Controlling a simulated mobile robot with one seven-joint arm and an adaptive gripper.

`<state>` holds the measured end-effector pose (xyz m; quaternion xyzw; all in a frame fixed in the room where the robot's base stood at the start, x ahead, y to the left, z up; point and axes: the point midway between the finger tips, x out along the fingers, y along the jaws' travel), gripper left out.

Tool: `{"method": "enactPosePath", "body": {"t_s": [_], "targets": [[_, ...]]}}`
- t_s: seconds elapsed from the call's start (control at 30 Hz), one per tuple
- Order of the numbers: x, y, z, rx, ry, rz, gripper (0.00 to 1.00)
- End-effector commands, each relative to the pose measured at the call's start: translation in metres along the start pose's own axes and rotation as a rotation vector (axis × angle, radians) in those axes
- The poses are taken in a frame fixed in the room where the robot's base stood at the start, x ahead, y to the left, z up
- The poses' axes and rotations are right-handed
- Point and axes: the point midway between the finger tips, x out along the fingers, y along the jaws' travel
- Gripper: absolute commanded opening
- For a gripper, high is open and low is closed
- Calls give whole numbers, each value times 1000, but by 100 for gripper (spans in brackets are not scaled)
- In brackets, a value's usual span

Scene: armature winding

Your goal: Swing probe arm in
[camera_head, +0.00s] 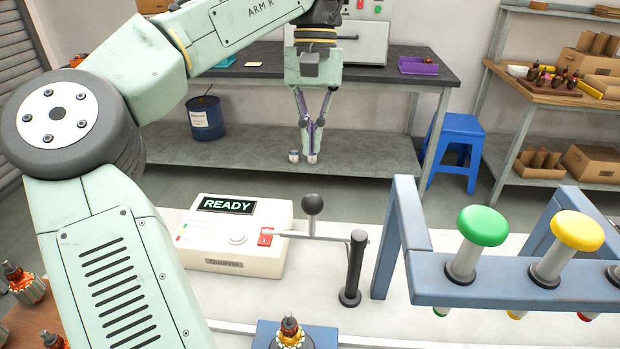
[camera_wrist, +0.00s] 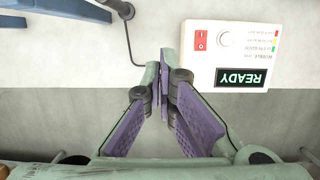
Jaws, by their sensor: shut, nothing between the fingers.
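The probe arm (camera_head: 315,237) is a thin grey rod on a black upright post (camera_head: 352,275), with a black ball knob (camera_head: 313,204) standing on it. The rod points left across the tester's right edge, near its red switch. The white tester (camera_head: 235,240) reads READY; it also shows upside down in the wrist view (camera_wrist: 225,55). An armature (camera_head: 290,333) sits in a blue holder (camera_head: 262,335) at the bottom edge, partly cut off. My gripper (camera_head: 303,158) is shut and empty, above and beyond the tester, apart from the knob. Its fingertips meet in the wrist view (camera_wrist: 163,75).
A blue rack (camera_head: 480,280) with green (camera_head: 483,226) and yellow (camera_head: 577,230) capped plungers stands right of the post. The white bench (camera_head: 400,325) has free room around the tester. A dark bench (camera_head: 400,68) stands behind.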

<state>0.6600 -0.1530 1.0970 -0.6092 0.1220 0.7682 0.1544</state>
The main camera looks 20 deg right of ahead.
Motion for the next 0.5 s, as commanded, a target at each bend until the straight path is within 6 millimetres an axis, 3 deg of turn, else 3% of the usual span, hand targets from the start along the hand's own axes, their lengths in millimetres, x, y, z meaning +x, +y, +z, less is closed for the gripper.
{"method": "enactPosePath", "body": {"t_s": [0.5], "targets": [[81, 0, -2, 0, 0, 1, 0]]}}
